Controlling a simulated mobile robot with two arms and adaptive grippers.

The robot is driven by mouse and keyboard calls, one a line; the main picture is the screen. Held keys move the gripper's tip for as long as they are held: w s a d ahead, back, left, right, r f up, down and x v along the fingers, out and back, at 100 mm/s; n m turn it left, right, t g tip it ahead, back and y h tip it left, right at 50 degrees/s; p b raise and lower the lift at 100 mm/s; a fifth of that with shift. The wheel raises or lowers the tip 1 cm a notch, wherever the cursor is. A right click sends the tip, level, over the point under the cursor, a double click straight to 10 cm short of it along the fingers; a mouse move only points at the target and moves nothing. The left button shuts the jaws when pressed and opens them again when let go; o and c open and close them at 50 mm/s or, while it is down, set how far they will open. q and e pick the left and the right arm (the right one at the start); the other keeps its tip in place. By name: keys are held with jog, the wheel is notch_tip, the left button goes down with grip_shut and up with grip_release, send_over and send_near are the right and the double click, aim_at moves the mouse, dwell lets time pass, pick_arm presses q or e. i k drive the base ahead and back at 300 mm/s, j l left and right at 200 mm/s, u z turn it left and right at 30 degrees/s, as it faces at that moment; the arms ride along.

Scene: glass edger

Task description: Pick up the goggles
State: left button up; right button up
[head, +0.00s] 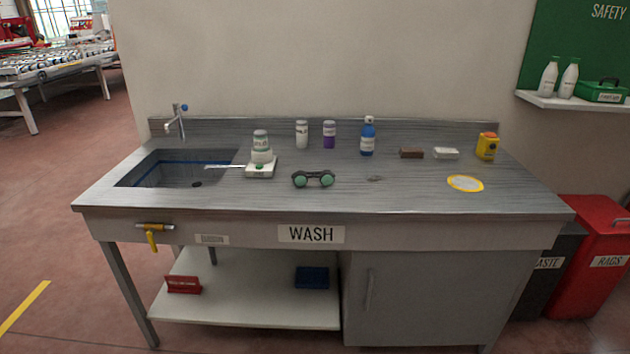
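The goggles (313,179) have dark frames and round green lenses. They lie on the grey wash counter (390,196), near its front edge above the WASH sign (311,234). Nothing is touching them, and they are fully visible. Neither of my grippers shows in the head view.
A scale with a jar (261,170) stands left of the goggles, beside the sink (170,172). Behind are a white bottle (301,134), a purple one (329,134) and a blue one (367,138). The counter between is mostly clear.

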aim_at(327, 178)
jog(key=i+l+u, duration=0.1)
jog(key=i+l, duration=0.8)
